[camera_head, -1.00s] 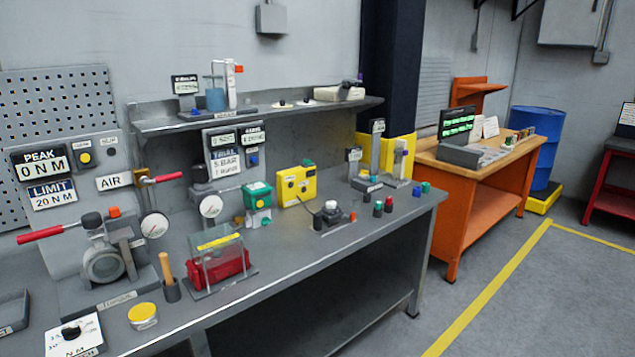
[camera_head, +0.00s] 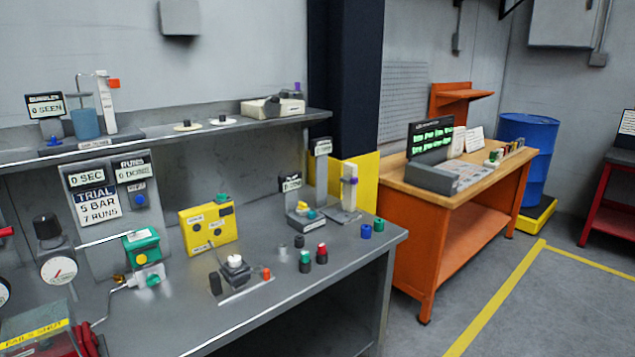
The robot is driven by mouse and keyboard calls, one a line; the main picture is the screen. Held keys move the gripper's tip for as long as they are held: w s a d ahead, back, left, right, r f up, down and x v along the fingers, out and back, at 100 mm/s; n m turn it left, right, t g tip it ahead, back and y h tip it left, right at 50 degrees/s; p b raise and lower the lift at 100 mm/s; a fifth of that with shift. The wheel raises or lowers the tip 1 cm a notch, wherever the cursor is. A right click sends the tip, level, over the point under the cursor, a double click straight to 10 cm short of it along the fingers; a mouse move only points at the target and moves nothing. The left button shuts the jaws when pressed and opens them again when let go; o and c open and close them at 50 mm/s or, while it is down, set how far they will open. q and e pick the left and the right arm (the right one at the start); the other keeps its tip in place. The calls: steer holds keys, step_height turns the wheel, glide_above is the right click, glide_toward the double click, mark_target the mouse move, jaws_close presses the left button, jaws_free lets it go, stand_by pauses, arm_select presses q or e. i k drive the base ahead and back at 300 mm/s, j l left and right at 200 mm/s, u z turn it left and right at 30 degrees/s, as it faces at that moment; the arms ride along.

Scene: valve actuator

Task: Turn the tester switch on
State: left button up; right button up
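I cannot tell for sure which device is the tester. A yellow box (camera_head: 208,228) with dark knobs and a green piece on top stands on the grey bench, left of centre. In front of it is a small flat fixture (camera_head: 236,275) with a white and black part, a black part and an orange part. The position of any switch is too small to read. Neither of my grippers is in view.
Several small coloured knobs (camera_head: 321,254) stand on the grey bench (camera_head: 330,290). A green-topped valve (camera_head: 142,250) and a gauge (camera_head: 58,270) are at left. A shelf (camera_head: 190,135) runs behind. An orange workbench (camera_head: 408,230) stands at right, with clear floor in front.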

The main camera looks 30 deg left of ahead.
mark_target(221, 197)
steer(key=i+l+u, duration=0.1)
steer(key=i, duration=0.45)
steer(key=i+l+u, duration=0.15)
steer(key=i, duration=0.4)
steer(key=i+l+u, duration=0.1)
steer(key=i, duration=0.45)
steer(key=l, duration=0.1)
